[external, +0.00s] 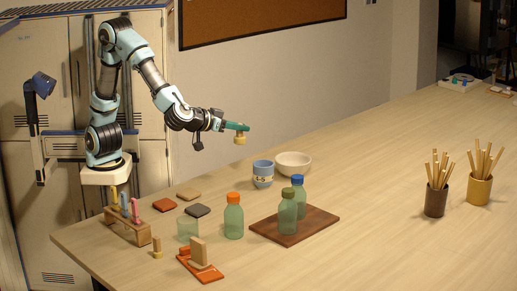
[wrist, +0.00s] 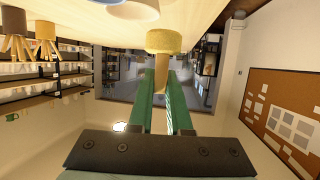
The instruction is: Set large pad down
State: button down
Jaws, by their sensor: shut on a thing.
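My gripper (external: 244,127) is shut on the wooden handle of a round yellow sponge pad (external: 240,139), which I take as the large pad. The pad hangs in the air above the table (external: 380,150), at the far side, a little behind and left of the blue cup (external: 263,176). In the wrist view the handle (wrist: 161,74) is between the green fingertips (wrist: 161,78), and the yellow pad (wrist: 164,41) points toward the tabletop at the picture's top. A smaller pad with a wooden handle (external: 157,248) stands at the table's near left.
A white bowl (external: 299,165) stands beside the cup. Two capped bottles stand on a brown board (external: 320,225); an orange-capped bottle (external: 233,217) is left of it. Tiles, a glass jar (external: 188,231), a rack (external: 128,230) and an orange stand (external: 207,275) crowd the left. The middle is clear.

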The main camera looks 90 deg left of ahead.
jog(key=s+a+f, duration=0.1)
jog(key=f, duration=0.1)
jog(key=s+a+f+n+g+y+b, duration=0.1)
jog(key=f, duration=0.2)
jog(key=s+a+f+n+y, duration=0.1)
jog(key=s+f, duration=0.1)
jog(key=f, duration=0.1)
jog(key=shift+a+f+g, duration=0.2)
jog(key=shift+a+g, duration=0.15)
jog(key=shift+g, duration=0.05)
jog(key=shift+f+b, duration=0.4)
jog(key=shift+f, duration=1.85)
jog(key=shift+f, duration=0.2)
jog(key=c, duration=0.9)
grip_release()
jog(key=shift+o, duration=0.2)
